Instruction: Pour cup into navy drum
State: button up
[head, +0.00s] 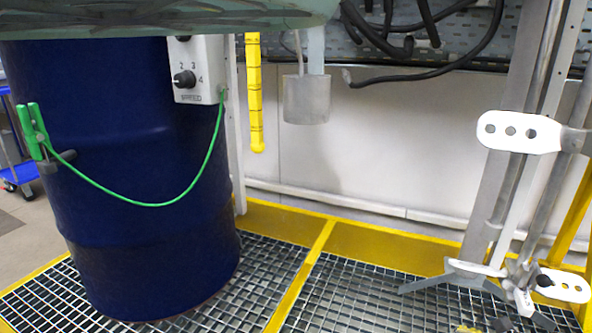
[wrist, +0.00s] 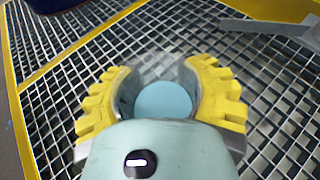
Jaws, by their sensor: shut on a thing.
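The navy drum (head: 145,205) stands upright on the floor grating at the left of the head view. Its top is hidden behind a teal body at the upper edge. A dark blue curved edge of it shows at the top left of the wrist view (wrist: 52,4). In the wrist view my gripper (wrist: 165,82), with yellow ridged fingers, is shut on the cup (wrist: 163,100). A round pale blue surface shows in the cup between the fingers. The cup is above the grating, to the side of the drum. I cannot make out my gripper in the head view.
A grey control box (head: 200,70) and green clamp (head: 33,130) with a green cable are by the drum. A grey metal vessel (head: 306,98) and yellow strip (head: 254,95) hang behind. A metal stand (head: 515,190) is at the right. The grating between is clear.

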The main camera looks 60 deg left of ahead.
jog(key=shift+w+a+r+p, duration=0.1)
jog(key=shift+a+r+p, duration=0.1)
jog(key=shift+r+p, duration=0.35)
jog(key=r, duration=0.1)
jog(key=w+r+p, duration=0.1)
jog(key=r+p, duration=0.1)
jog(key=shift+w+a, duration=0.15)
jog(key=shift+a, duration=0.1)
